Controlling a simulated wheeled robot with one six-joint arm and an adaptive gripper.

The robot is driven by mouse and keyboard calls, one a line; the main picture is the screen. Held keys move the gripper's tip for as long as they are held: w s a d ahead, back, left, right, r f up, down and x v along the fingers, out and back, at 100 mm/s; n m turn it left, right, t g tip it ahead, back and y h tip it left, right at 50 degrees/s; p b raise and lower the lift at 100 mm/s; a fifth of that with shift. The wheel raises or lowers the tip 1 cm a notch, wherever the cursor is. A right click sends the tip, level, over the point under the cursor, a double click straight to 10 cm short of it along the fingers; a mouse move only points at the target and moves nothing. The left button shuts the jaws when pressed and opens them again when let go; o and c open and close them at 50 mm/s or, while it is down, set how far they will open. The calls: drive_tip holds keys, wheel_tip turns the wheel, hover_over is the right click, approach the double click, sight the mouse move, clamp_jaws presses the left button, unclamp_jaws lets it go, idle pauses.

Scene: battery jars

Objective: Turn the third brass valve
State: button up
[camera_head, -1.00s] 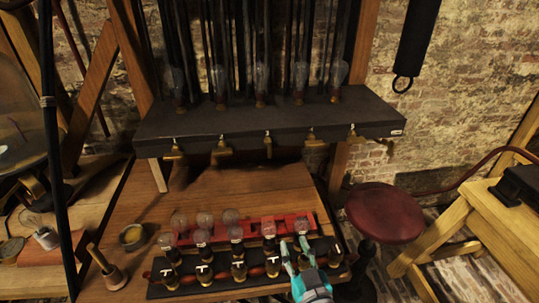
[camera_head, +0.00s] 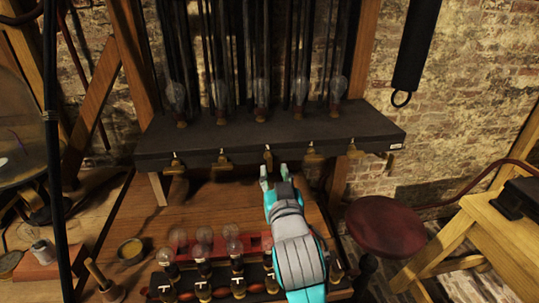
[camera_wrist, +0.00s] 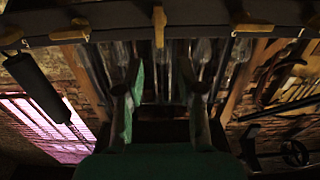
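Several brass valves line the front edge of a dark shelf. The third valve (camera_head: 268,156) is the middle one from either side; it looks narrow and upright, while its neighbours look wider and sideways. It also shows at the top centre of the wrist view (camera_wrist: 160,25). My gripper (camera_head: 274,171) is just below and in front of this valve, pointing at the shelf. Its two teal fingers are apart and nothing shows between them; the wrist view shows the same gap (camera_wrist: 166,92). The fingers appear clear of the valve.
The dark shelf (camera_head: 220,136) carries several glass bulbs. The neighbouring valves (camera_head: 222,160) and (camera_head: 313,155) are close on both sides. A red stool (camera_head: 386,226) stands right.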

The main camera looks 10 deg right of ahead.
sight(270, 157)
drive_tip(key=w, duration=0.8)
drive_tip(key=shift+w+d, duration=0.25)
drive_tip(key=shift+d, duration=0.15)
clamp_jaws()
